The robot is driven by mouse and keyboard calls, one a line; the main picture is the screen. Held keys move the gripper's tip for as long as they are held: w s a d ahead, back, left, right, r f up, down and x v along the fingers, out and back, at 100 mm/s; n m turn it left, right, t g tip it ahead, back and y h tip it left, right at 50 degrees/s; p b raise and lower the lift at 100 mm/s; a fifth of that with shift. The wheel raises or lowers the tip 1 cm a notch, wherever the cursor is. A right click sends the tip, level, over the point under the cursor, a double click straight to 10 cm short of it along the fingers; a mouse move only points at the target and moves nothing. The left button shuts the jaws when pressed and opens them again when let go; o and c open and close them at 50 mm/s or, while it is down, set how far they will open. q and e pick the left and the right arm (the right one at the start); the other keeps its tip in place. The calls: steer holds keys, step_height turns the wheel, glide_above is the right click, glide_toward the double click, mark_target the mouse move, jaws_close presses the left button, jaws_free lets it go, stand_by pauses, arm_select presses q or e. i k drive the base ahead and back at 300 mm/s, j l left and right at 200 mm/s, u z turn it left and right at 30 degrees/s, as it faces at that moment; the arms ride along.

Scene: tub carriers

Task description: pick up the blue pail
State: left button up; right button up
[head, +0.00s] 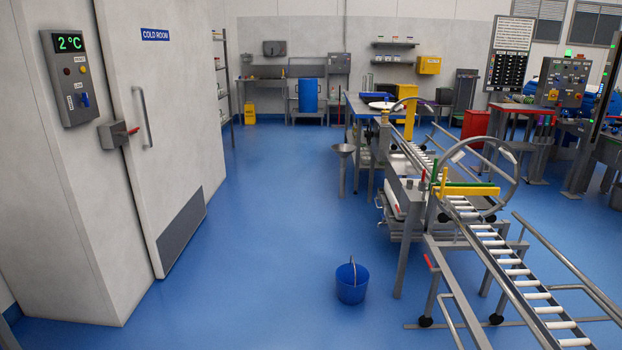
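The blue pail (351,287) stands upright on the blue floor in the head view, a little right of the middle and near the bottom. Its thin handle is raised above the rim. It stands apart from the conveyor frame to its right. Neither of my grippers is in view.
A roller conveyor (497,245) with a large ring guard runs along the right. The cold room door (165,130) and its wall fill the left. A funnel stand (343,168) stands farther back.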

mark_target(352, 279)
steer(key=i+z, duration=0.15)
steer(key=i, duration=0.3)
steer(key=i+j+z, duration=0.2)
steer(key=i, duration=0.2)
steer(key=i+j+z, duration=0.15)
steer(key=i, duration=0.3)
steer(key=i+j+z, duration=0.2)
steer(key=i, duration=0.2)
